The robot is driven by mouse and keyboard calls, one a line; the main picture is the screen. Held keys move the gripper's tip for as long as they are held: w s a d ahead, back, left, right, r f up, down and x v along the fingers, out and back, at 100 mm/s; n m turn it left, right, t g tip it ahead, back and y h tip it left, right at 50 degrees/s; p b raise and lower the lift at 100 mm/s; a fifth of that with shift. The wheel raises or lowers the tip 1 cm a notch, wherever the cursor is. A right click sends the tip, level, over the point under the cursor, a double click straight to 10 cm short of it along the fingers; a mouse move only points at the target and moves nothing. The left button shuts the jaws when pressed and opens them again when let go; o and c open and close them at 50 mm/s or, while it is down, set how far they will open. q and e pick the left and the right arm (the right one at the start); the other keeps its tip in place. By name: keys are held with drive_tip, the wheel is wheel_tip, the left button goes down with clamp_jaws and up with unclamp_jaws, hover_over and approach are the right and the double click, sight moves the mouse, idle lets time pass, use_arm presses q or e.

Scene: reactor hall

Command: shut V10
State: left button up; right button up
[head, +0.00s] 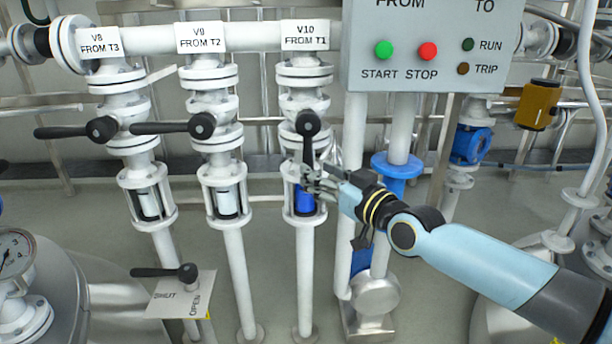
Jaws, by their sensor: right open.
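The V10 valve (304,100) is white and stands under the label "V10 FROM T1" (305,36). Its black lever (308,140) points straight down, in line with the pipe. The sight glass (304,201) below it shows blue. My right gripper (314,180) is open, just below and slightly right of the lever's lower end. Its fingers are in front of the top of the sight glass. I cannot tell whether they touch the lever; nothing shows between them. My left gripper is out of view.
The V8 lever (70,131) and V9 lever (165,128) point left, across their pipes. A control box (430,60) with start and stop buttons hangs at upper right. A plate marked SHUT and OPEN (182,300) carries another black lever at lower left. A pump (374,297) stands below my right arm.

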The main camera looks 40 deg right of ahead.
drive_tip(key=w+b, duration=0.1)
drive_tip(key=w, duration=0.3)
drive_tip(key=shift+f, duration=0.15)
drive_tip(key=shift+w+a, duration=0.1)
drive_tip(key=shift+w, duration=0.15)
clamp_jaws()
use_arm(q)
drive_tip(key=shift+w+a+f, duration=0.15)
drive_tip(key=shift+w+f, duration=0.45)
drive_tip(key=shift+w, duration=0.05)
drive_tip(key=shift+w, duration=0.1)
